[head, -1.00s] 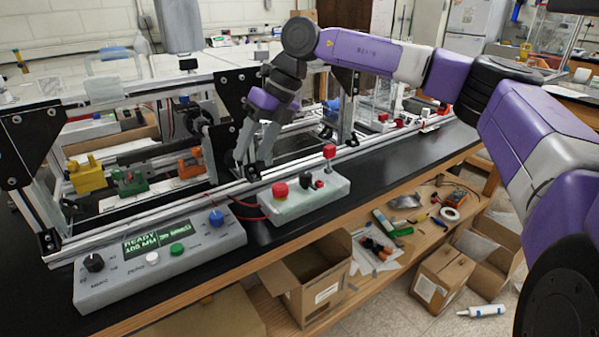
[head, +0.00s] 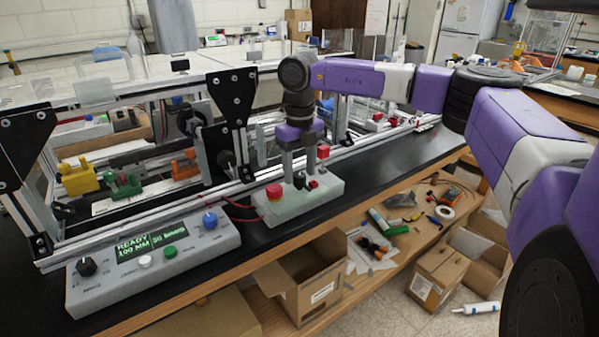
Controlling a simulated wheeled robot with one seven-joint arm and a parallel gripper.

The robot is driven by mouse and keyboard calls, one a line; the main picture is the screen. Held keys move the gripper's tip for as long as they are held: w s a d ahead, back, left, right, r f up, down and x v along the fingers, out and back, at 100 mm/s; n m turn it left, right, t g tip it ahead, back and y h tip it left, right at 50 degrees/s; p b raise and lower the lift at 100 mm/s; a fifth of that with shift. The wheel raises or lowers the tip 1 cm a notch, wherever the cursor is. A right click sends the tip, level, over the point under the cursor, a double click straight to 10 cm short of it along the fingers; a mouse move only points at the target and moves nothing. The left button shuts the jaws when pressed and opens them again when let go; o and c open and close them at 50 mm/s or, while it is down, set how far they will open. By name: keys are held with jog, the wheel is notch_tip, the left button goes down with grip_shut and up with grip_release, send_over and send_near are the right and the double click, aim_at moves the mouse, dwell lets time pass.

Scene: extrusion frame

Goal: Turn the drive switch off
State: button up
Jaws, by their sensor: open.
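A small pale control box (head: 329,191) sits on the black bench top beside the extrusion frame. It carries a large red button (head: 274,191) at its left end, a small dark switch (head: 299,181) near its middle, a small red part (head: 313,184), and an upright lever with a red knob (head: 323,152). I cannot read which control is the drive switch. My gripper (head: 299,174) points down over the middle of the box, fingers apart, one on either side of the dark switch as seen here. Whether they touch it is unclear. The fingers partly hide the controls behind.
A larger grey console (head: 90,294) stands to the left, its display (head: 152,246) reading READY, 100 MM, with knobs and buttons. The metal extrusion frame (head: 117,217) runs close behind the box. Red wires lie between console and box. Cardboard boxes (head: 301,278) are below.

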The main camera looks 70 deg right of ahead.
jog(key=shift+f, duration=0.5)
jog(key=shift+c, duration=0.2)
grip_shut()
